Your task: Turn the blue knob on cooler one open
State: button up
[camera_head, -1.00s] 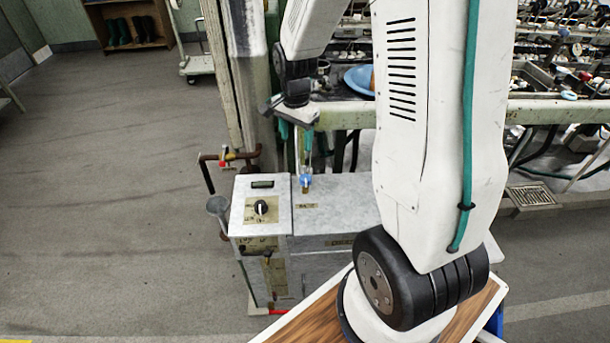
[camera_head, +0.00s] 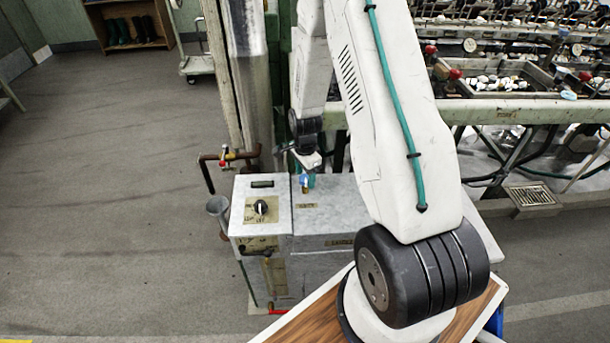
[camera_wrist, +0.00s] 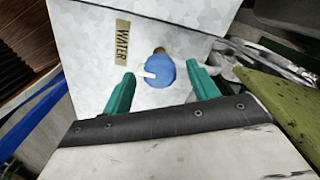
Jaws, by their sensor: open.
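The cooler (camera_head: 335,198) is a grey metal box standing on the floor left of my arm. The blue knob (camera_wrist: 160,72) is round with a white pointer mark and sits beside a tan WATER label (camera_wrist: 121,42) on the cooler's pale top. In the head view the knob (camera_head: 304,184) is a small blue spot partly behind my gripper. My gripper (camera_wrist: 162,83) has teal fingers, open, one on each side of the knob and apart from it in the wrist view. The head view shows my gripper (camera_head: 308,178) low over the cooler top.
A black dial (camera_head: 260,207) is on the cooler's left panel. A green post and rail (camera_head: 520,112) run behind the cooler. The floor at left is clear.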

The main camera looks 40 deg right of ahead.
jog(key=shift+f, duration=0.2)
jog(key=c, duration=1)
